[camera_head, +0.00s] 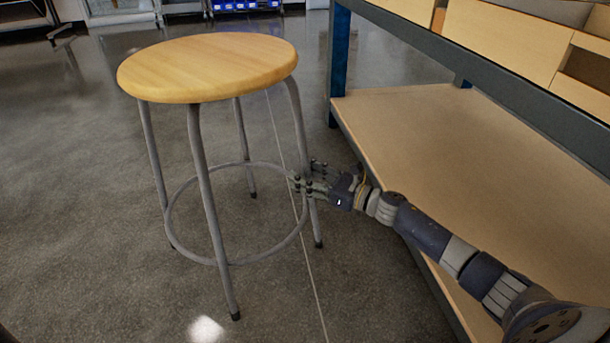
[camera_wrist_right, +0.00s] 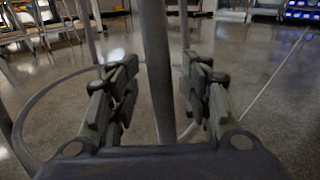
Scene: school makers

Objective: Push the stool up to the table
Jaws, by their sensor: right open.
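The stool (camera_head: 210,68) has a round wooden seat and grey metal legs joined by a ring. It stands upright on the floor left of the table (camera_head: 460,180), with a gap of floor between them. My right gripper (camera_head: 308,184) is open at the stool's right leg, near the height of the ring. In the right wrist view the stool's leg (camera_wrist_right: 157,70) stands between the two open fingers of my right gripper (camera_wrist_right: 158,95), with space on both sides. I cannot tell whether the fingers touch it. My left gripper is not in view.
The table has dark blue posts (camera_head: 339,60), a low wooden shelf and wooden bins (camera_head: 500,40) above it. The grey floor (camera_head: 80,270) left of and in front of the stool is clear. Racks with blue bins (camera_head: 235,5) stand at the back.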

